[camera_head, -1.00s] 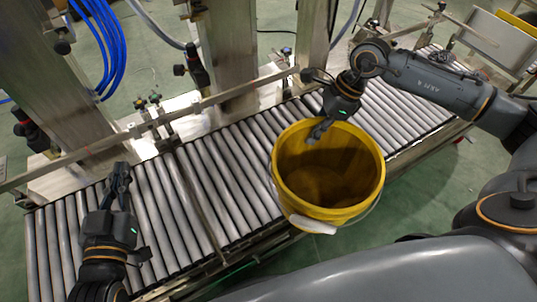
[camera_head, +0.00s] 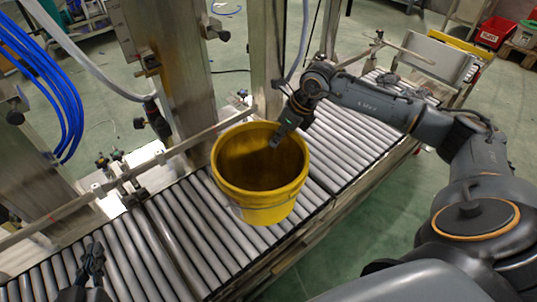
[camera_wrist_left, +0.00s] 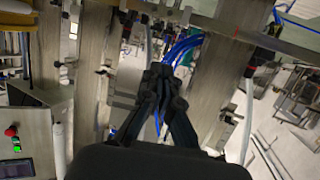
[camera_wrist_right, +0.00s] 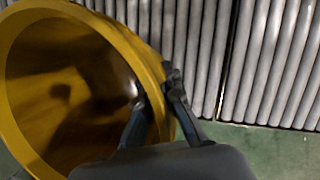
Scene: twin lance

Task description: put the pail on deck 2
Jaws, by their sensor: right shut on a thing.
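The yellow pail (camera_head: 262,196) is upright over the roller conveyor in the head view, its open mouth facing up. I cannot tell whether its base touches the rollers. My right gripper (camera_head: 278,140) reaches over the far rim and is shut on the pail's wall. In the right wrist view one finger is inside the pail (camera_wrist_right: 70,25) and one outside, with the rim between the fingers (camera_wrist_right: 158,100). My left gripper (camera_head: 92,262) is over the conveyor's near left part, away from the pail. In the left wrist view its fingertips (camera_wrist_left: 162,72) are close together with nothing seen between them.
The roller conveyor (camera_head: 335,145) runs from lower left to upper right, with a guide rail (camera_head: 120,180) along its far side. Steel posts (camera_head: 178,90) and blue hoses (camera_head: 50,80) stand behind it. Green floor is open at the right. No deck label is readable.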

